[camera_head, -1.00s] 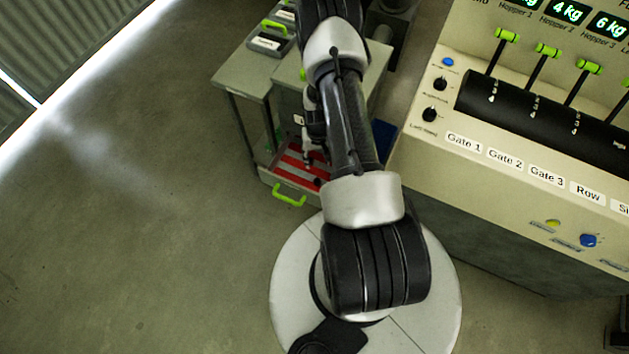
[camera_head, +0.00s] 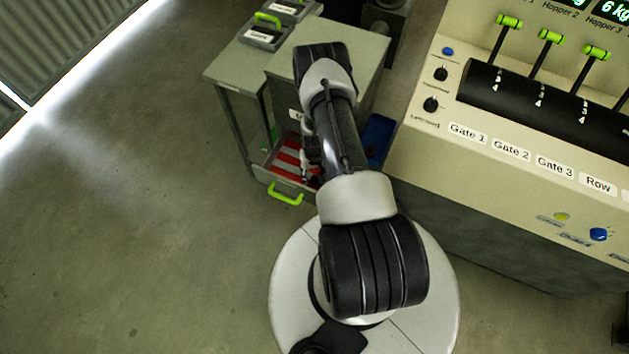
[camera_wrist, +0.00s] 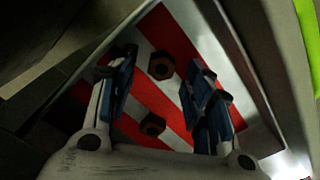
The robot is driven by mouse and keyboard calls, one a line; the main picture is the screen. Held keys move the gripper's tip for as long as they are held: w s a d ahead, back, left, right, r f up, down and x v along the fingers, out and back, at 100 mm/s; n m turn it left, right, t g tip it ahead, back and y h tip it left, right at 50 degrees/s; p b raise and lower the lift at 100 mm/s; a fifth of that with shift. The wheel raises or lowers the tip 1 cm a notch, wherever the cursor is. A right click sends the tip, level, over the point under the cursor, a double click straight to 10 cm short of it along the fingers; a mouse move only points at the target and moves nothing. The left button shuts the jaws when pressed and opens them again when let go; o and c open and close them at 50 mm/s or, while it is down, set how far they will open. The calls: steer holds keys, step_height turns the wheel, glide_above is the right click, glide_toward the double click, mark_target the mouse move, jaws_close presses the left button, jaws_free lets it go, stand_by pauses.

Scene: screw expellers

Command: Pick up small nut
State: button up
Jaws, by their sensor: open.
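Two brown hex nuts lie on the red-and-white striped floor of an open drawer. In the wrist view, one nut (camera_wrist: 161,65) is between and beyond the fingertips, and the other nut (camera_wrist: 152,125) is nearer the palm. They look close in size, so I cannot tell which is the small one. My gripper (camera_wrist: 165,72) is open and empty, its blue-padded fingers on either side of the nuts. In the head view the drawer floor (camera_head: 285,158) shows beside my arm, which hides much of the drawer; I cannot make out the nuts there.
The drawer's green handle (camera_head: 285,193) sticks out at the front. Its metal walls stand close around my fingers. A grey cabinet (camera_head: 283,66) with labelled boxes (camera_head: 267,36) on top is above the drawer. A beige control panel (camera_head: 470,110) with levers stands to the right. Floor at left is clear.

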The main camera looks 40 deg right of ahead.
steer(key=shift+f, duration=0.3)
steer(key=shift+r, duration=0.1)
steer(key=c, duration=1.1)
